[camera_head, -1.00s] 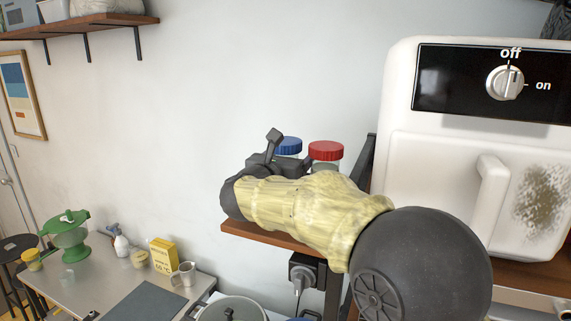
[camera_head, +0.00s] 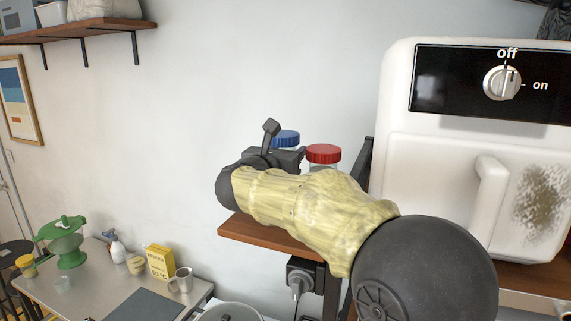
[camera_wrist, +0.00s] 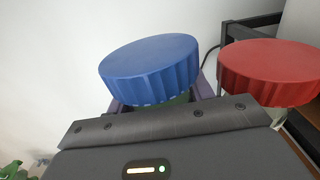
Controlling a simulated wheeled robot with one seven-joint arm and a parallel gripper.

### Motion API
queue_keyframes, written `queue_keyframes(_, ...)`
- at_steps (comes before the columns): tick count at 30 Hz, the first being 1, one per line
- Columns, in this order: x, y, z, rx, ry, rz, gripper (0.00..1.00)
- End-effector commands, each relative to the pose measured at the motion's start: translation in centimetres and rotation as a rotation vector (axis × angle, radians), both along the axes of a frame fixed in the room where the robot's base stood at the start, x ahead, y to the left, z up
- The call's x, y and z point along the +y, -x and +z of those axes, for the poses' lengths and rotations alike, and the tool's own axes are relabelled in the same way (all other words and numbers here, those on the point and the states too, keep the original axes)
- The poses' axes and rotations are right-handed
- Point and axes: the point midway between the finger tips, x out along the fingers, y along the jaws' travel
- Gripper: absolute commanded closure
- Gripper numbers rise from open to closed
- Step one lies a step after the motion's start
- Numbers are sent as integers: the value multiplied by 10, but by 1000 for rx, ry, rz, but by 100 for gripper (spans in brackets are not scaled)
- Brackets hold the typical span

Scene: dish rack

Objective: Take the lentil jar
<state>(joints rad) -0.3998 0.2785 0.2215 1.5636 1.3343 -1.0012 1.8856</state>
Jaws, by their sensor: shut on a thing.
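A jar with a blue ribbed lid (camera_head: 286,138) stands in my gripper, beside a jar with a red lid (camera_head: 323,153). My gripper (camera_head: 284,158) is shut on the blue-lidded jar; its body hides most of that jar in the head view. In the wrist view, the blue lid (camera_wrist: 150,68) is between the purple-grey fingers (camera_wrist: 160,103), with a little green showing under it. The red lid (camera_wrist: 270,70) is close on the right, apart from the blue one. No label is visible, so I cannot read which jar holds lentils.
A wooden shelf (camera_head: 250,233) lies under my arm, against a white wall. A lower table (camera_head: 90,285) at left holds a green juicer (camera_head: 68,245) and a yellow box (camera_head: 160,262).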

Motion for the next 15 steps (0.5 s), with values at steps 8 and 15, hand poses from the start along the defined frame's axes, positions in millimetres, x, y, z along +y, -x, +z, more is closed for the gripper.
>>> queue_keyframes(8,0,1,49,-7,-5,0,83)
queue_keyframes(15,0,0,74,-4,-2,0,83)
